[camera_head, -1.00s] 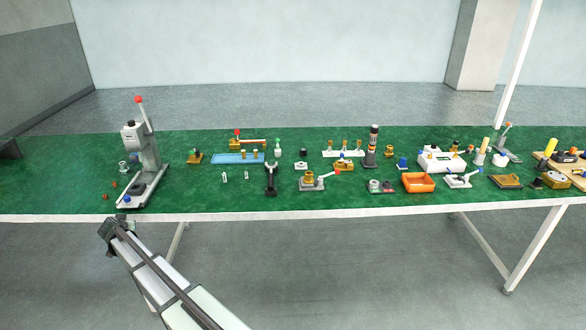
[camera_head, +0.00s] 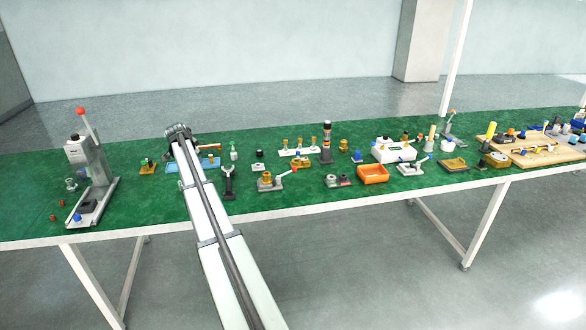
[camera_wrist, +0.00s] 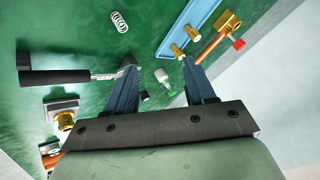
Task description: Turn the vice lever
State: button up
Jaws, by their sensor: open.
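My gripper (camera_head: 178,130) is over the back left of the green bench top. In the wrist view its two blue fingers (camera_wrist: 160,66) are apart with nothing between the tips; a small white bottle with a green end (camera_wrist: 163,77) shows below between them. A grey clamp-like fixture with a brass cup and a light lever with an orange tip (camera_head: 270,181) stands right of my arm, possibly the vice. It appears partly at the wrist view's left (camera_wrist: 64,118). Another fixture, with a lever and blue tip (camera_head: 412,168), stands farther right. I cannot tell for certain which is the vice.
A black-handled tool (camera_wrist: 60,76) lies left of the fingers. A blue tray (camera_wrist: 188,28) and a brass block with a red knob (camera_wrist: 228,20) are at the upper right. A tall lever press (camera_head: 95,165) stands at the left; an orange bin (camera_head: 373,174) stands farther right.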

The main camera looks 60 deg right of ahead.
jog(key=s+d+r+m+g+y, duration=0.1)
jog(key=s+d+r+m+y, duration=0.15)
jog(key=s+d, duration=1.25)
jog(key=s+d+r+m+g+y, duration=0.1)
jog(key=s+d+m+g+y, duration=0.15)
jog(key=s+d, duration=1.25)
jog(key=shift+m+t, duration=0.35)
jog(key=shift+m, duration=0.05)
jog(key=a+f, duration=0.1)
jog(key=f, duration=0.3)
jog(key=s+f, duration=0.1)
jog(key=f, duration=0.3)
jog(key=a+f, duration=0.1)
jog(key=f, duration=0.3)
jog(key=shift+s+a+f, duration=0.1)
jog(key=shift+s+a, duration=0.25)
grip_shut()
